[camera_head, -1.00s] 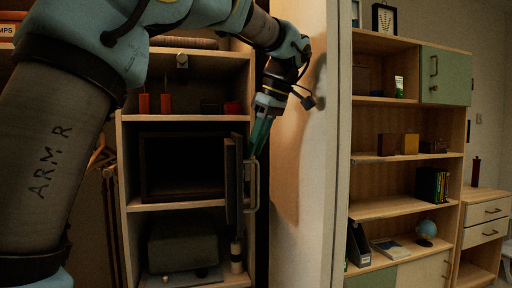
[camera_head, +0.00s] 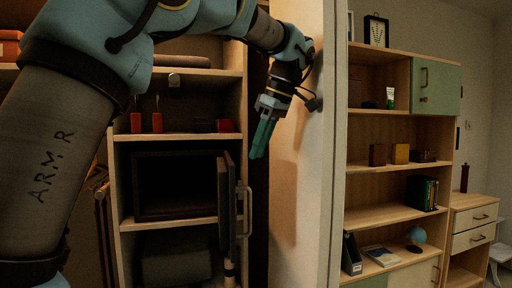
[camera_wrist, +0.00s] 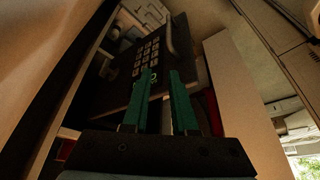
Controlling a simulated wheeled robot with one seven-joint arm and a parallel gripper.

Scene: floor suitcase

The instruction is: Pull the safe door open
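The safe (camera_head: 180,186) is a dark box on a shelf, its front open and its inside black. Its door (camera_head: 226,198) is swung outward and seen nearly edge-on at the right of the opening. The pale bar handle (camera_head: 247,212) is on the door's outer face. My gripper (camera_head: 261,140) is above and slightly right of the handle, apart from it and empty. In the wrist view the two teal fingers (camera_wrist: 160,85) stand apart with a gap between them. Beyond them are the door's keypad (camera_wrist: 146,56) and part of the handle (camera_wrist: 184,45).
A pale upright panel (camera_head: 305,160) stands close to the right of my gripper. Red-orange objects (camera_head: 136,122) sit on the shelf above the safe. A grey box (camera_head: 175,262) is below it. An open bookcase (camera_head: 385,115) stands farther right.

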